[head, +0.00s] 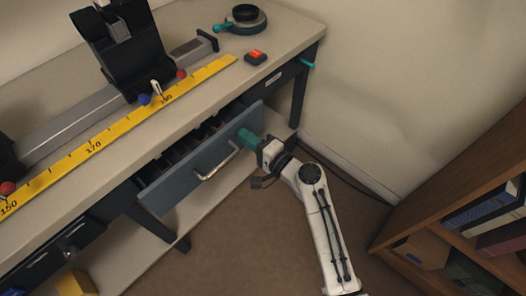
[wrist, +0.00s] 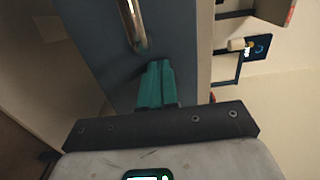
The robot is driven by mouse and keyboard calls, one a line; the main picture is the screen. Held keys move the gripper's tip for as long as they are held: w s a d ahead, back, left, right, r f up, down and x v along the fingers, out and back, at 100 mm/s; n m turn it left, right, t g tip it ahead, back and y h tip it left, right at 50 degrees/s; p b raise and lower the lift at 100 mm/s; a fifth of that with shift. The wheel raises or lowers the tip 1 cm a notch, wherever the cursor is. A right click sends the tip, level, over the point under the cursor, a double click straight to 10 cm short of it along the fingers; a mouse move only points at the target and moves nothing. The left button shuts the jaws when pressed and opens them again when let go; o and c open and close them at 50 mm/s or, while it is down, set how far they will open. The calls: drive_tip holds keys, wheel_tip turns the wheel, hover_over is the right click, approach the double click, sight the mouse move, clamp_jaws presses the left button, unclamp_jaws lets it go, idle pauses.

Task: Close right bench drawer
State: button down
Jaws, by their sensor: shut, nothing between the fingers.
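The right bench drawer (head: 205,158) stands pulled out from under the bench top in the head view, with its blue-grey front and a curved metal handle (head: 217,162). Dark dividers show inside it. My gripper (head: 247,137) is at the right end of the drawer front, its teal fingers shut with nothing between them. In the wrist view the shut fingers (wrist: 157,84) point at the drawer front (wrist: 85,40), just beside the end of the handle (wrist: 133,22). I cannot tell whether the fingertips touch the front.
The bench top (head: 190,110) carries a yellow ruler (head: 120,127), a grey rail with a black carriage (head: 125,45), a red button box (head: 255,57) and a round dark fixture (head: 246,20). A bookshelf (head: 450,190) stands at right. Brown floor (head: 250,230) is open before the bench.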

drive_tip(key=b+x, duration=0.2)
drive_tip(key=x, duration=0.3)
drive_tip(key=shift+w+a, duration=0.25)
drive_tip(key=shift+a, duration=0.05)
drive_tip(key=shift+w+r, duration=0.1)
drive_tip(key=shift+r, duration=0.1)
